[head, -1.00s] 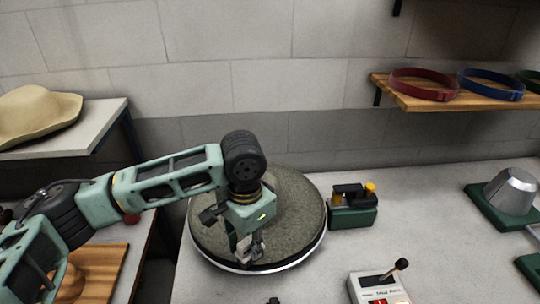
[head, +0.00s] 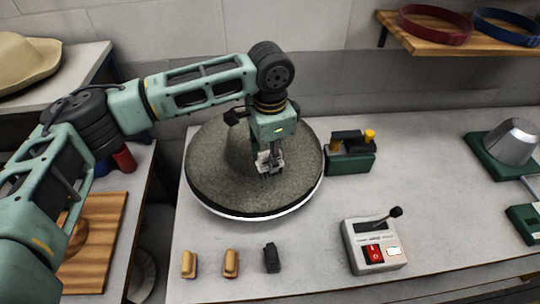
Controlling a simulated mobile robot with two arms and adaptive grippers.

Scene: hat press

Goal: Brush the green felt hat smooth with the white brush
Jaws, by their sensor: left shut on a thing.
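My right gripper is not in view.
Two tan brush-like blocks (head: 189,264) (head: 231,263) and a black one (head: 271,258) lie in front of the hat. A control box (head: 360,238) with a lever stands front right. A green device (head: 350,160) stands close right of the hat. The table between is clear.

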